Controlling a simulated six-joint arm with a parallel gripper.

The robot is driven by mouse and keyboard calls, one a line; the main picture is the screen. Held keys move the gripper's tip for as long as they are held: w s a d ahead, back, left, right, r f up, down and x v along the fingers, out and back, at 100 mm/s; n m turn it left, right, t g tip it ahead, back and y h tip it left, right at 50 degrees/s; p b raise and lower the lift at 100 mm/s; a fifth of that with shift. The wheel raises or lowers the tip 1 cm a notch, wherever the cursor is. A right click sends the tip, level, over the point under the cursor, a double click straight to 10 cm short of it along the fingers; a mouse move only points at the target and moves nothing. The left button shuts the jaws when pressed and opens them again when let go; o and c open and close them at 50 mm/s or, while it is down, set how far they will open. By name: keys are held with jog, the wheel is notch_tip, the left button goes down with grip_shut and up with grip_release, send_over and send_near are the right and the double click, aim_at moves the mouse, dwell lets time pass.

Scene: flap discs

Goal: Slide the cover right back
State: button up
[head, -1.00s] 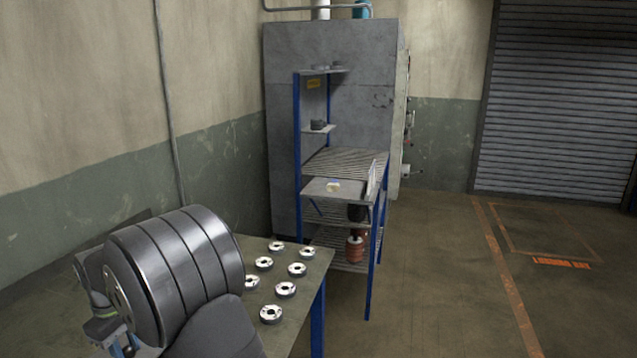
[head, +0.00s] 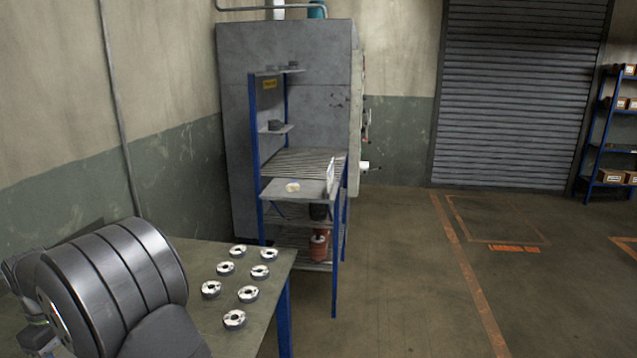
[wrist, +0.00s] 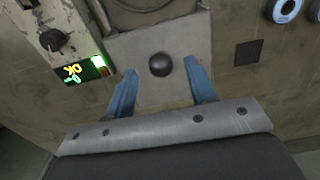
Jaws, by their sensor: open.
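In the wrist view, a flat grey plate, apparently the cover (wrist: 137,48), carries a round black knob (wrist: 160,65). My gripper (wrist: 161,69) is open, with one blue finger on each side of the knob. Gaps show between the knob and both fingers, and nothing is held. Whether the fingertips reach the depth of the knob is hard to tell. Part of a dark rounded opening or recess (wrist: 145,8) shows above the plate at the top edge. The head view shows neither the cover nor my gripper's fingers.
In the wrist view, a panel with a dark dial (wrist: 54,40) and a lit green display (wrist: 80,71) is left of the plate. Round blue-rimmed discs (wrist: 284,10) are upper right. In the head view, several flap discs (head: 234,319) lie on a bench (head: 205,255) near a blue-framed rack (head: 255,165).

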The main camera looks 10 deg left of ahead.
jog(key=shift+r, duration=2.8)
jog(key=shift+f, duration=0.1)
notch_tip(320, 180, down, 7)
jog(key=shift+f, duration=0.2)
jog(key=shift+d+f, duration=0.15)
jog(key=shift+f, duration=0.1)
jog(key=shift+d, duration=0.7)
